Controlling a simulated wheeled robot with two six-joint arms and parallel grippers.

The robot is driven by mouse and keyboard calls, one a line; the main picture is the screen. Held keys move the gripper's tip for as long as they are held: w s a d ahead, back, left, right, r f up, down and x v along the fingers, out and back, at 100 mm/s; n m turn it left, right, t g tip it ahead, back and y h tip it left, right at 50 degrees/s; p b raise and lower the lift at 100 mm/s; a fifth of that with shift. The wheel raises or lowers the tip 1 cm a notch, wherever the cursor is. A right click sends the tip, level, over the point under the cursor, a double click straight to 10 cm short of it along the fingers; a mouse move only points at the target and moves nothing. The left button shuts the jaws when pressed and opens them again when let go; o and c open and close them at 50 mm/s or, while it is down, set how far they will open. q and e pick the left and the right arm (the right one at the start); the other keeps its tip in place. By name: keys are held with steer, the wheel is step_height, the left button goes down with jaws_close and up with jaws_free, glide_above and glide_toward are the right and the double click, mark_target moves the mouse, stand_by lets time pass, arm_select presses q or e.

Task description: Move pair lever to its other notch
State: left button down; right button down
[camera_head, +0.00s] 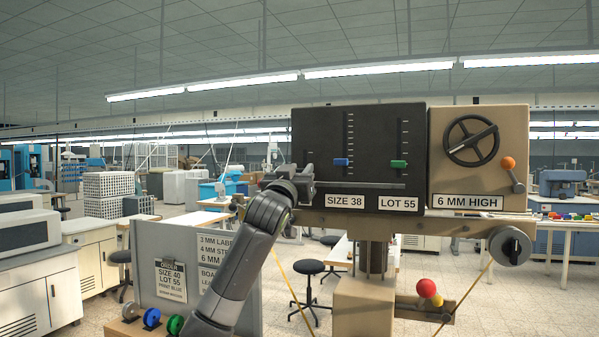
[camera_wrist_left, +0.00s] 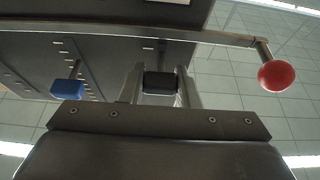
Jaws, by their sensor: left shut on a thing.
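My left gripper (camera_head: 307,178) reaches the lower left edge of the black panel (camera_head: 372,130). In the left wrist view its two fingers (camera_wrist_left: 160,86) are closed on a small black knob (camera_wrist_left: 160,82). The knob is hidden behind the gripper in the head view. A blue slider knob (camera_head: 341,162) and a green slider knob (camera_head: 399,164) sit on the panel's scales, apart from the gripper. The blue knob also shows in the left wrist view (camera_wrist_left: 68,88). No label marks which part is the pair lever. My right gripper is out of view.
A beige box (camera_head: 482,180) with a handwheel (camera_head: 472,140) and an orange-knobbed lever (camera_head: 507,163) stands right of the panel. A red ball (camera_wrist_left: 276,76) on a rod shows in the left wrist view. An order board (camera_head: 171,281) stands low at the left.

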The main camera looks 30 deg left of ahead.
arm_select(q)
steer(key=shift+f, duration=0.5)
steer(key=shift+w, duration=0.15)
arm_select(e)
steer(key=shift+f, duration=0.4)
arm_select(q)
steer(key=c, duration=1.1)
jaws_free()
steer(key=shift+s, duration=0.25)
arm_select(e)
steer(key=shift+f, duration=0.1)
